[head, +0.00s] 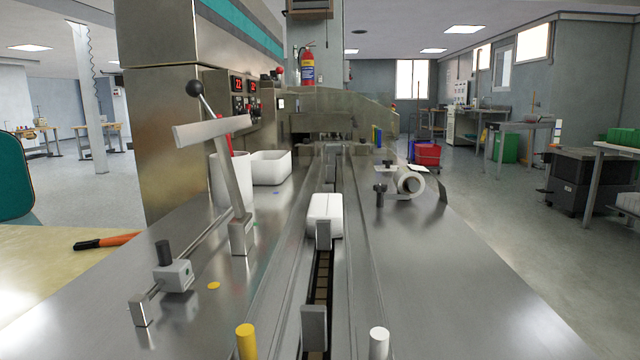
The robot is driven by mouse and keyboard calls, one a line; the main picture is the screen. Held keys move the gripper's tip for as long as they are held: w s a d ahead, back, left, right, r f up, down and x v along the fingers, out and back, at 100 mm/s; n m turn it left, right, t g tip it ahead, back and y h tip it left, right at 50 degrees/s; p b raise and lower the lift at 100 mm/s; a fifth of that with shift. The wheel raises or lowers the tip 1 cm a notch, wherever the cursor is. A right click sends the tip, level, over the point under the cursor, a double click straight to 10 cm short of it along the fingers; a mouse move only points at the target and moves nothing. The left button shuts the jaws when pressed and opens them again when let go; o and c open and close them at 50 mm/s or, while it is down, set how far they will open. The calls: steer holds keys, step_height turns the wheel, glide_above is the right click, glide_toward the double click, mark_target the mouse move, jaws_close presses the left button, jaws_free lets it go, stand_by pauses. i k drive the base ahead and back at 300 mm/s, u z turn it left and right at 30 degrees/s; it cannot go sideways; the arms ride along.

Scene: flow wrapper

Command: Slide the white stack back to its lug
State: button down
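The white stack (325,214) is a rounded white block in the narrow infeed channel, near the middle of the head view. A grey upright lug (323,235) stands at its near face and hides part of it; I cannot tell whether they touch. Another lug (314,326) stands nearer in the same channel, apart from the stack. My gripper (312,343) shows at the bottom edge as two fingertips, one yellow and one white. They are spread apart with nothing between them at the tips, well short of the stack.
Metal rails (371,262) flank the channel. Left are a lever with a grey crossbar (212,129), a clamp block (174,275) and a white bin (271,168). Right is a roll (410,183) with a black knob. The steel deck (470,300) at right is bare.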

mark_target(323, 206)
steer(key=i, duration=1.4)
steer(key=u, duration=0.05)
